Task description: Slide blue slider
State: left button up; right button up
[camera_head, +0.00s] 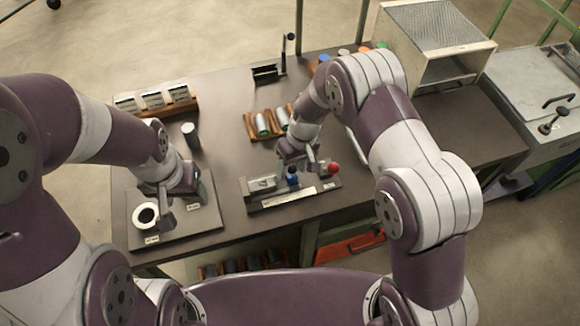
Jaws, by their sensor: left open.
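The blue slider (292,177) sits near the middle of a small panel (255,203) at the table's front edge. A white label strip runs along the panel's front, and a grey block with a display (263,183) is left of the slider. A red knob (333,168) is at the right end. My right gripper (299,168) points down right above and behind the blue slider; I cannot tell whether its fingers touch the slider or how far apart they are. My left gripper (183,207) is open and empty, low over the grey plate at the left.
The grey plate (180,226) holds a white ring with a dark centre (146,214). A dark cylinder (190,134) stands behind my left gripper. A wooden rack (250,125) with cylinders and a lever (284,58) are farther back. A metal box (440,25) stands at the upper right.

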jog(key=shift+d, duration=0.15)
jog(key=shift+r, duration=0.35)
notch_tip(320, 180, up, 12)
jog(key=d+b, duration=0.2)
jog(key=shift+w+f, duration=0.15)
jog(key=shift+w, duration=0.25)
jog(key=s+d+r+m+t+h, duration=0.1)
jog(key=s+d+m, duration=0.3)
jog(key=s+d, duration=0.8)
jog(key=s+t+h, duration=0.1)
jog(key=s, duration=0.3)
jog(key=shift+s+d+r+m, duration=0.2)
jog(key=shift+r+m, duration=0.1)
jog(key=shift+m, duration=0.1)
